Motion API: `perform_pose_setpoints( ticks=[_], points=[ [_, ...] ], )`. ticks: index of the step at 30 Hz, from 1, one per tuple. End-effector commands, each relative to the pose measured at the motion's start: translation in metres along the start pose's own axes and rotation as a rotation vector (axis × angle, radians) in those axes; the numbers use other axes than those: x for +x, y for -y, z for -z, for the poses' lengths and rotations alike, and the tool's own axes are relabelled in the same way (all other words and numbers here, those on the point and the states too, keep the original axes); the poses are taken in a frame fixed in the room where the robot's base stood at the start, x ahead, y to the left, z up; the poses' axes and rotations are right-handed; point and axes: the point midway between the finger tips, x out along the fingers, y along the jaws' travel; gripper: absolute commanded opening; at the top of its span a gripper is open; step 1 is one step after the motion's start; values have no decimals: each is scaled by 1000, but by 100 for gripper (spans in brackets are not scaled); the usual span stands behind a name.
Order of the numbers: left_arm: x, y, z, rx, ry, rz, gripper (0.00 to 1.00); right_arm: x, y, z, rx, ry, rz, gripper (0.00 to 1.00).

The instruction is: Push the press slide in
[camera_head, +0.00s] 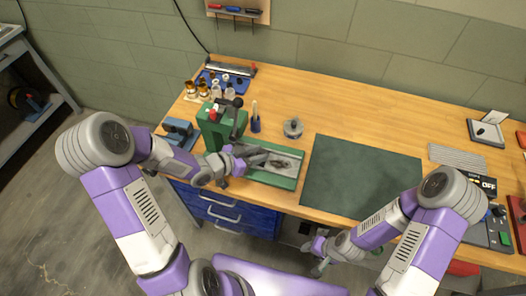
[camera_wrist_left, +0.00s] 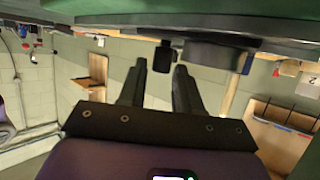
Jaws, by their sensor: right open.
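The green press (camera_head: 215,128) stands at the left of the wooden bench, with a dark lever on top. Its long green base (camera_head: 283,181) runs to the right. The grey press slide (camera_head: 285,163) lies in that base, out to the right of the press body, with a small dark part on it. My left gripper (camera_head: 258,157) is over the slide's left part, between body and slide. In the left wrist view its fingers (camera_wrist_left: 161,78) are apart, with a dark block (camera_wrist_left: 163,56) beyond the tips; contact is unclear. My right gripper (camera_head: 318,262) is open and empty in front of the bench edge.
A dark green mat (camera_head: 360,175) lies clear to the right. A round metal part (camera_head: 293,128) and a blue holder (camera_head: 255,124) stand behind the base. Small bottles (camera_head: 203,90) stand at the back left. Blue drawers (camera_head: 228,208) sit below the bench.

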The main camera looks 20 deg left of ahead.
Motion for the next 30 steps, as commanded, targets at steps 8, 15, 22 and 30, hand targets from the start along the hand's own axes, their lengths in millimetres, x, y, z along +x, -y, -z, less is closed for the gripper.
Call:
perform_pose_setpoints(
  ticks=[8,15,22,30],
  points=[
    [25,0,0,0,0,0,33,6,-2,1,0,-1,0,48],
    [26,0,0,0,0,0,33,5,-2,1,0,-1,0,48],
    [25,0,0,0,0,0,0,5,-2,1,0,-1,0,48],
    [24,2,0,-1,0,2,0,3,-1,1,0,-1,0,48]
  ],
)
